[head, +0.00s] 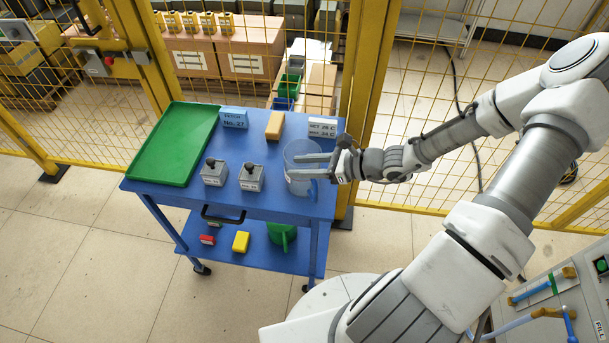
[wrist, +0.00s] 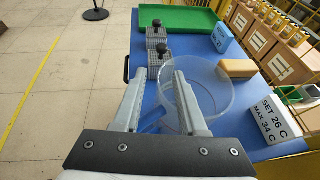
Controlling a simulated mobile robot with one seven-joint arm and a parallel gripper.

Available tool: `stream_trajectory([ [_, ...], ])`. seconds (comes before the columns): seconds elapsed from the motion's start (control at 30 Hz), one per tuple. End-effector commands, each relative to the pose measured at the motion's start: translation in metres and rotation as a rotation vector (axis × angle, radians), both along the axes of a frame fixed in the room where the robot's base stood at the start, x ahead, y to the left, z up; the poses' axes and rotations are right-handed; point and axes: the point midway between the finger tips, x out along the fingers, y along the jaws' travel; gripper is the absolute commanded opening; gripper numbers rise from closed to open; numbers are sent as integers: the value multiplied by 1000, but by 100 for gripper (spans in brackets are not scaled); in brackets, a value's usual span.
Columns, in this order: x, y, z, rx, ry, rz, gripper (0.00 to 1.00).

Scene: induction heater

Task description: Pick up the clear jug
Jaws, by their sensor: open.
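The clear jug (head: 297,150) stands upright at the right end of the blue trolley's top. It is see-through with a bluish tint, and in the wrist view its round rim (wrist: 228,76) shows right of the fingers. My gripper (head: 292,165) comes in from the right with its fingers across the jug. In the wrist view my gripper (wrist: 155,76) is open, and its right finger overlaps the jug's left side. A bluish strip, perhaps the jug's handle, shows low between the fingers. I cannot tell whether either finger touches the jug.
On the trolley (head: 275,207) are a green tray (head: 175,143), two grey blocks with black knobs (head: 214,172) (head: 251,177), a blue box (head: 234,117), a tan block (head: 275,125) and a white sign (head: 322,127). A yellow mesh fence (head: 372,80) stands behind. The lower shelf holds several items.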

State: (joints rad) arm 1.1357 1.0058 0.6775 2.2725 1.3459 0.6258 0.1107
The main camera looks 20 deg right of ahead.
Motion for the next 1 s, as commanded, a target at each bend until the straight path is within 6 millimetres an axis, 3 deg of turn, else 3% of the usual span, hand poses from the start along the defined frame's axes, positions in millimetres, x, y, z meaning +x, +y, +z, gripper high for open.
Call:
stream_trajectory([
  [0.17, 0, 0, 0, 0, 0, 0, 41],
  [0.4, 0, 0, 0, 0, 0, 0, 0],
  [1.0, 0, 0, 0, -1, 1, 0, 0],
])
